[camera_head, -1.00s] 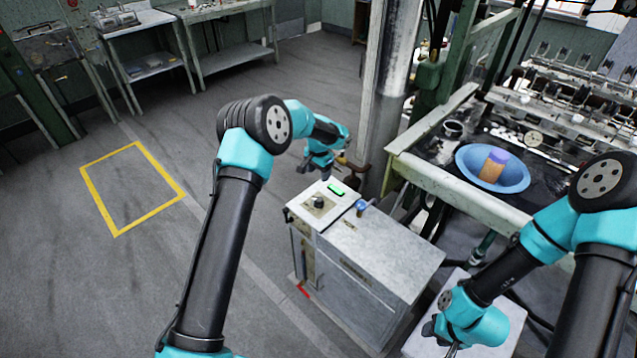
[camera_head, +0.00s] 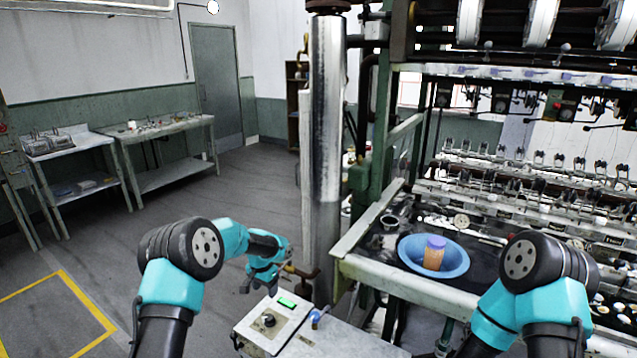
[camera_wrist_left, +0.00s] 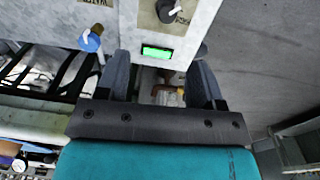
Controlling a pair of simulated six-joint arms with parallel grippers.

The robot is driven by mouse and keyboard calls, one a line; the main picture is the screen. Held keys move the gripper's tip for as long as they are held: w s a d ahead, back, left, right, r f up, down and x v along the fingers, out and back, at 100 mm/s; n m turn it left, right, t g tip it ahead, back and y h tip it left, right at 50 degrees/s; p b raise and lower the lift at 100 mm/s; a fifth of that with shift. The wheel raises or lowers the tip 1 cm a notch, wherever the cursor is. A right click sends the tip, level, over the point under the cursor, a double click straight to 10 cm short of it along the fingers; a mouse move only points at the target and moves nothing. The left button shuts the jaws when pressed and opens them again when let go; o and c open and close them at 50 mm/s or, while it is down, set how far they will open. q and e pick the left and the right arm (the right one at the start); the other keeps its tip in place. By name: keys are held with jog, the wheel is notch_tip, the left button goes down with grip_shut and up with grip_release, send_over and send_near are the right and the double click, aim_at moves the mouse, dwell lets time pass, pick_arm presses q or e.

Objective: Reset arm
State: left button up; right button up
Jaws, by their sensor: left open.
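My left gripper (camera_head: 246,288) hangs at the end of the teal and black left arm, beside the far left corner of the grey control cabinet (camera_head: 345,345). In the left wrist view, its two dark fingers (camera_wrist_left: 161,62) are spread apart with nothing held between them. The cabinet top with a green lit display (camera_wrist_left: 157,51), a black knob (camera_wrist_left: 168,11) and a blue knob (camera_wrist_left: 91,41) shows beyond the fingers. My right arm comes up at the lower right, and its gripper is below the frame.
A blue basin (camera_head: 405,258) holding an orange and purple cylinder (camera_head: 434,254) sits on the reeling machine bench (camera_head: 395,285). A metal column (camera_head: 322,150) stands behind the cabinet. Worktables (camera_head: 165,130) line the left wall. A yellow floor outline (camera_head: 85,295) encloses bare floor.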

pick_arm(q)
jog(key=s+f+n+h, duration=0.3)
jog(key=s+f, duration=1)
jog(key=s, duration=0.5)
jog(key=s+a+f+n, duration=0.1)
jog(key=s+n, duration=0.3)
jog(key=s, duration=1.7)
jog(key=shift+s+f+t, duration=0.15)
jog(key=shift+f+t, duration=0.15)
jog(key=shift+t, duration=0.1)
